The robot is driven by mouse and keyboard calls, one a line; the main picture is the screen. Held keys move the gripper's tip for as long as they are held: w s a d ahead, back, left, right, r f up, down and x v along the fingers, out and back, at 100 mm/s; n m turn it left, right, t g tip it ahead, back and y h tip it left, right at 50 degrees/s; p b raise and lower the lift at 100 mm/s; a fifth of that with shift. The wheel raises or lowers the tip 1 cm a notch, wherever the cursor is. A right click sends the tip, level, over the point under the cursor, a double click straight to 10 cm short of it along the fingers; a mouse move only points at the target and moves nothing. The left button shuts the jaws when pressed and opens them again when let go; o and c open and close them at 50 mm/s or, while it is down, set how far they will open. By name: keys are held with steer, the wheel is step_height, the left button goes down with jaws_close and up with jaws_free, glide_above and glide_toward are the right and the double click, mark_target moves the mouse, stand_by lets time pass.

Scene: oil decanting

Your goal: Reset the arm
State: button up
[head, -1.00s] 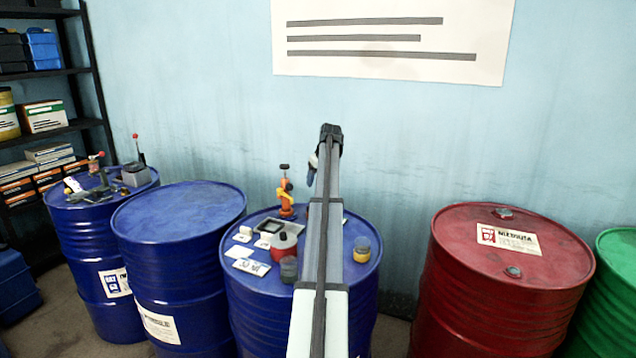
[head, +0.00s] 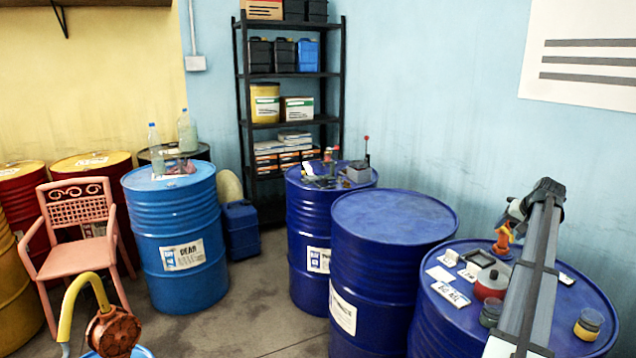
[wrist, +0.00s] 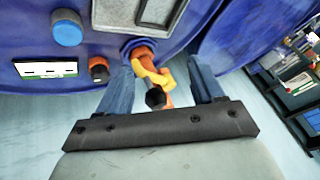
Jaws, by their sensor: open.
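My arm reaches from the bottom right of the head view over a blue drum (head: 455,330). My gripper (head: 515,208) shows in part at its far end, with bluish fingers. In the wrist view the two blue fingers of my gripper (wrist: 162,82) stand wide apart. An orange-and-yellow tool (wrist: 148,68) shows between them, below on the drum top; I see no contact. The same orange tool (head: 503,240) shows in the head view, partly hidden by my arm.
Other blue drums (head: 390,215) stand to the left, with a shelf (head: 290,125) behind. A pink chair (head: 85,225) is at far left. Some grey floor (head: 260,325) is clear.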

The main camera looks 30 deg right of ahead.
steer(key=w+a+f+m+t, duration=0.35)
steer(key=w+a+f, duration=0.25)
steer(key=w+a, duration=0.6)
steer(key=w+a+f+m+t, duration=0.2)
steer(key=w+a+f+m, duration=0.25)
steer(key=w+a, duration=0.8)
steer(key=s+a+f+n+g+y, duration=0.25)
steer(key=a+f+n+g, duration=0.2)
steer(key=a+f, duration=1.85)
steer(key=s+a+f+n+g+y, duration=0.2)
steer(key=s+a+f+n+g, duration=0.5)
steer(key=s+a+f, duration=1.35)
steer(key=s+a+f+n+g, duration=0.2)
steer(key=s+a, duration=0.1)
steer(key=s, duration=0.6)
steer(key=s+a+f+n+g+h, duration=0.1)
steer(key=s+a+f+n+g, duration=0.1)
steer(key=s, duration=0.8)
steer(key=s+a+f+n+g+h, duration=0.1)
steer(key=s+a+f+n+g, duration=0.2)
steer(key=s, duration=0.6)
steer(key=shift+s+a+f+n, duration=0.25)
steer(key=shift+a+f+n, duration=0.3)
steer(key=shift+a, duration=0.5)
